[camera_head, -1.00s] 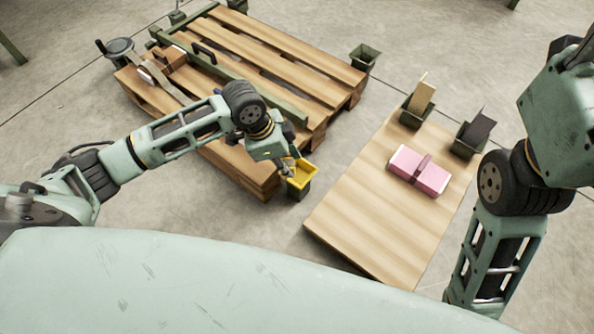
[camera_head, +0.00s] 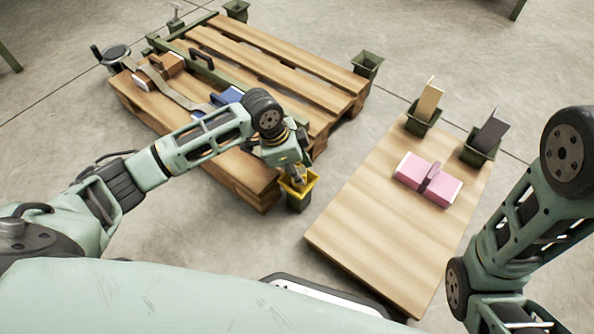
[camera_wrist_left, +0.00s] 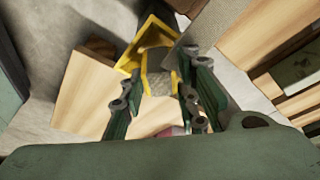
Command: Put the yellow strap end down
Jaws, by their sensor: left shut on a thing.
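My left gripper (camera_head: 296,176) points down at the yellow-rimmed bin (camera_head: 299,187), which stands on the floor by the pallet's near right corner. In the left wrist view its two fingers (camera_wrist_left: 160,98) are closed in on a grey and yellow piece (camera_wrist_left: 158,82), which I take as the yellow strap end. The yellow rim (camera_wrist_left: 133,58) shows just beyond the fingertips. I cannot tell whether the strap end touches the bin. A grey woven strap (camera_wrist_left: 205,35) runs away beside the bin. My right gripper is out of view.
The wooden pallet (camera_head: 260,62) carries a grey strap (camera_head: 170,88), a brown box (camera_head: 168,64) and a blue thing (camera_head: 226,96). A low wooden board (camera_head: 385,225) at right bears a pink bundle (camera_head: 428,179). Two dark bins (camera_head: 423,115) (camera_head: 480,148) stand at its far end.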

